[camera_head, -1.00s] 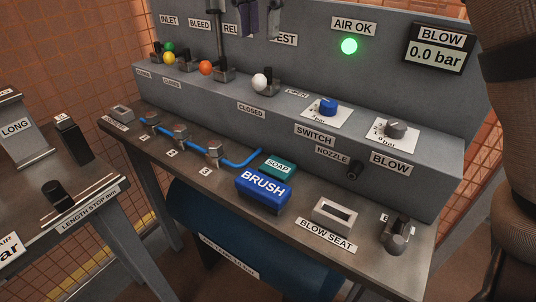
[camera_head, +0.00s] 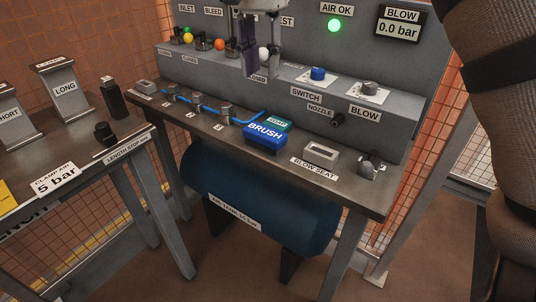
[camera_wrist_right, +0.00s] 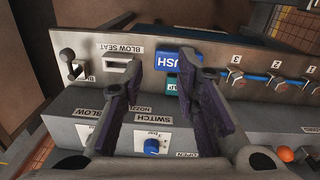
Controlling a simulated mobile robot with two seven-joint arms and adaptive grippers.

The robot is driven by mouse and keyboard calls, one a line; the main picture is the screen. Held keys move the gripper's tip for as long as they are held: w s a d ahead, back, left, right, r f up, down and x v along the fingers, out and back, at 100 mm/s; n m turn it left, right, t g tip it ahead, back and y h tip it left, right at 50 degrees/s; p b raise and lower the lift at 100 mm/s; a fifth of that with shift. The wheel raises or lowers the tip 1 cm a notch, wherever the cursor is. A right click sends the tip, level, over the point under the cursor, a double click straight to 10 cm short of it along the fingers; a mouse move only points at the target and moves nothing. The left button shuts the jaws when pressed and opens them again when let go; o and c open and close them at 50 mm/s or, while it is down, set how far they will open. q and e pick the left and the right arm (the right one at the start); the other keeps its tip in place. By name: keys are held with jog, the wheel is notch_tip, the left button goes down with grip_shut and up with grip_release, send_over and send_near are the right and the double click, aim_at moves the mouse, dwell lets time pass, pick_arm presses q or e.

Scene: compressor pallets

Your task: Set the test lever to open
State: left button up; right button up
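The test lever with its white ball (camera_head: 264,54) is on the grey ledge below the partly covered TEST label (camera_head: 286,21). Its ball is near the CLOSED label (camera_head: 258,78), left of the OPEN label (camera_head: 295,66). My right gripper (camera_head: 264,72) hangs down from the top with its fingers apart. In the head view the ball shows between the fingers; I cannot tell whether they touch it. In the right wrist view the open, empty fingers (camera_wrist_right: 168,80) show, with the OPEN label (camera_wrist_right: 187,154) below them. My left gripper is not in view.
Left on the ledge are an orange ball lever (camera_head: 220,45) and yellow and green knobs. A blue switch knob (camera_head: 318,74) and a grey blow knob (camera_head: 370,88) stand to the right. A blue brush (camera_head: 265,134) lies on the bench below. The green AIR OK lamp (camera_head: 334,26) is lit.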

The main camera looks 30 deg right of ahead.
jog(key=f+n, duration=0.1)
jog(key=f, duration=0.5)
jog(key=s+f+n, duration=0.1)
jog(key=f, duration=1.1)
jog(key=shift+s+d+f+n, duration=0.15)
jog(key=shift+f+n, duration=0.15)
jog(key=shift+n, duration=0.1)
